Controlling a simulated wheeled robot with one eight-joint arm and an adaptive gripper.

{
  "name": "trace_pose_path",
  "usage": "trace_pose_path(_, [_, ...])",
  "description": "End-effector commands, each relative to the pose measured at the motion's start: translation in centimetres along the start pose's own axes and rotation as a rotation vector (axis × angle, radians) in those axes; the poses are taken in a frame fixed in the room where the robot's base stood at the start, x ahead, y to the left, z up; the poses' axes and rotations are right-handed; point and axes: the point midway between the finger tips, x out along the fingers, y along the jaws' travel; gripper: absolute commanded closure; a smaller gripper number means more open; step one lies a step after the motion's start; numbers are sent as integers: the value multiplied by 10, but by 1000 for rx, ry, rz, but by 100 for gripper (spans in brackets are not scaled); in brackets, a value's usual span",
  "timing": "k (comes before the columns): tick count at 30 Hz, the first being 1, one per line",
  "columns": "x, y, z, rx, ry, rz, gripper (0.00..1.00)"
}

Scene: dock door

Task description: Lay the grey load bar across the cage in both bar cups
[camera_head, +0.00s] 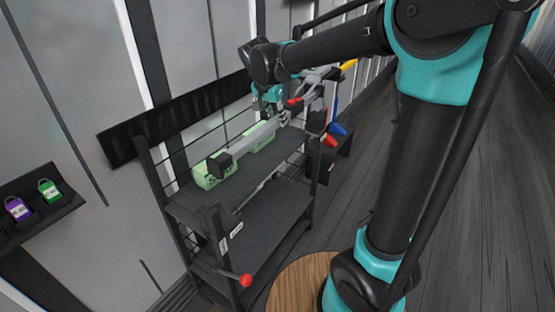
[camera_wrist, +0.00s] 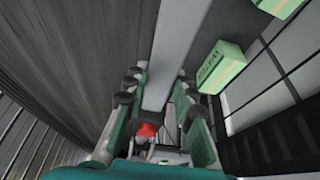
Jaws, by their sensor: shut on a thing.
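The grey load bar (camera_head: 250,136) is held above the black cage's upper shelf (camera_head: 190,207), slanting from my gripper (camera_head: 283,108) to a black end at the near left. In the wrist view, my gripper (camera_wrist: 157,88) has its fingers on both sides of the bar (camera_wrist: 178,45), shut on it. The bar's far end is hard to make out behind the gripper in the head view. I cannot pick out the bar cups clearly, nor tell whether either bar end touches one.
Green boxes (camera_head: 213,172) stand on the upper shelf close to the bar. A red ball end (camera_head: 245,280) sticks out low at the cage front. A round wooden top (camera_head: 298,280) stands nearby. Dark floor lies open at right.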

Motion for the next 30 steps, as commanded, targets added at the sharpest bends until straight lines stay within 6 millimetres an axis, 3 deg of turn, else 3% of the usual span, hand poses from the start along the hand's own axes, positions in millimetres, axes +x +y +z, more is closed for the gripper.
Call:
trace_pose_path(15, [99,-1,40,0,1,0,100])
trace_pose_path(30, [143,-1,59,0,1,0,100])
